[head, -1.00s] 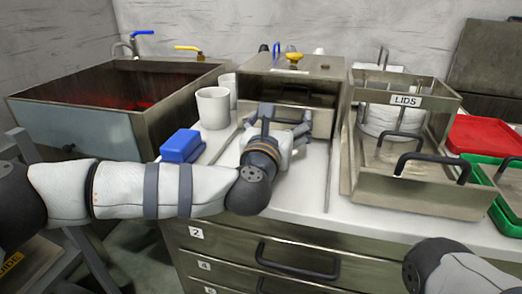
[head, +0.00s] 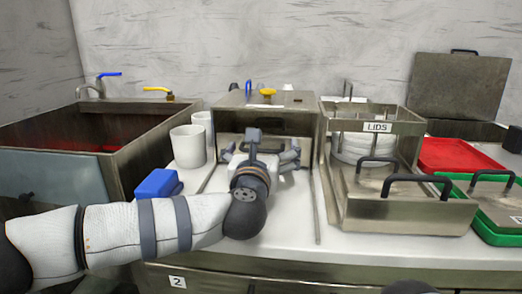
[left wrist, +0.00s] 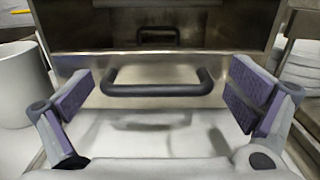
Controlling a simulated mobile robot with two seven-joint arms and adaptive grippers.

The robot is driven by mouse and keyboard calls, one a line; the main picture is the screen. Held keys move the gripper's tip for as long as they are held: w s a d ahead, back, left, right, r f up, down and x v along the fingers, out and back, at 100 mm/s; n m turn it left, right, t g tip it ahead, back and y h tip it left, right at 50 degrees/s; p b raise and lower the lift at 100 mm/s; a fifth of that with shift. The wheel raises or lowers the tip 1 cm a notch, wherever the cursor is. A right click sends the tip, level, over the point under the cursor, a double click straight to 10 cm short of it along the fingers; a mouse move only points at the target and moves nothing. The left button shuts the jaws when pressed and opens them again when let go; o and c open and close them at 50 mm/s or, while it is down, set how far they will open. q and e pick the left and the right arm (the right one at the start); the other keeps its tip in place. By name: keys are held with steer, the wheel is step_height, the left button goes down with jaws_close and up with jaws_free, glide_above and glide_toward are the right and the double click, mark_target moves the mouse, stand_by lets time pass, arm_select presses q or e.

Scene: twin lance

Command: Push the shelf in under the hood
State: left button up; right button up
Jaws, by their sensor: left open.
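The hood (head: 268,98) is a metal box with a yellow knob on top and a dark open front, at the middle of the counter. The shelf (left wrist: 85,66) has a bare metal front with a dark bar handle (left wrist: 157,88), seen below the hood's opening in the left wrist view. In the head view my left gripper hides much of it. My left gripper (head: 258,150) is open in front of the shelf. In the left wrist view its pads (left wrist: 160,92) stand wide apart, one on each side of the handle, with nothing between them gripped.
White mugs (head: 188,146) and a blue block (head: 158,184) stand left of the hood, beside a sink (head: 110,155). Right of it are the LIDS rack (head: 400,205) with handled parts, a red tray (head: 455,153) and a green tray (head: 490,232).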

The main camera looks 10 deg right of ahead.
arm_select(q)
steer(key=shift+s+a+f, duration=0.1)
steer(key=shift+a, duration=0.05)
steer(key=v, duration=1.2)
